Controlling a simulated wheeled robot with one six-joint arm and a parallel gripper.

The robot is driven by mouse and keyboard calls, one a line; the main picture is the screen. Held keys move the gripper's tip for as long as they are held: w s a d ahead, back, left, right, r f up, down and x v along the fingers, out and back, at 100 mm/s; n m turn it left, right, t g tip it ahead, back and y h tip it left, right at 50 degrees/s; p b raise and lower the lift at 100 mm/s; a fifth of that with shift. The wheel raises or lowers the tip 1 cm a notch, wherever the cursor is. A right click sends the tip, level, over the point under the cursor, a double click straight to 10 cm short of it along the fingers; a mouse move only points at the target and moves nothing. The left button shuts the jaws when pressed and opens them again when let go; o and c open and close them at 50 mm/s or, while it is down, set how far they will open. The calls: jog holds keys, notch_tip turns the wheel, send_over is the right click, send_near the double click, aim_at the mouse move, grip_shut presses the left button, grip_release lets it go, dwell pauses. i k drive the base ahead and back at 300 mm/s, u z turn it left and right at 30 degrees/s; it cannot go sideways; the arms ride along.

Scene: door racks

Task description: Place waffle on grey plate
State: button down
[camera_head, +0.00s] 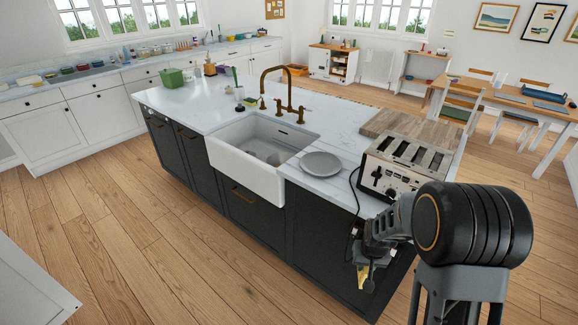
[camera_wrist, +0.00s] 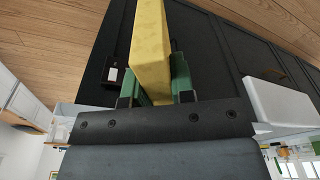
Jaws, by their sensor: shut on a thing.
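The grey plate (camera_head: 320,163) lies on the white island counter, between the sink and the toaster. It is round and empty. My gripper (camera_head: 368,279) hangs in front of the island's dark side, below the counter edge, to the lower right of the plate. In the wrist view my gripper (camera_wrist: 157,80) is shut on a yellow slab, the waffle (camera_wrist: 150,45), held between its green finger pads. The waffle shows only as a small yellow patch in the head view (camera_head: 363,277). The plate does not show in the wrist view.
A toaster (camera_head: 407,165) with a black cord stands close right of the plate. A wooden board (camera_head: 410,130) lies behind it. The white sink (camera_head: 262,150) with a brass faucet (camera_head: 289,85) is to the plate's left. The counter edge and dark cabinets (camera_head: 310,235) are beside my gripper.

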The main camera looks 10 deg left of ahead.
aim_at(320, 167)
jog(key=u, duration=1.75)
jog(key=i, duration=2.75)
jog(key=z, duration=3.4)
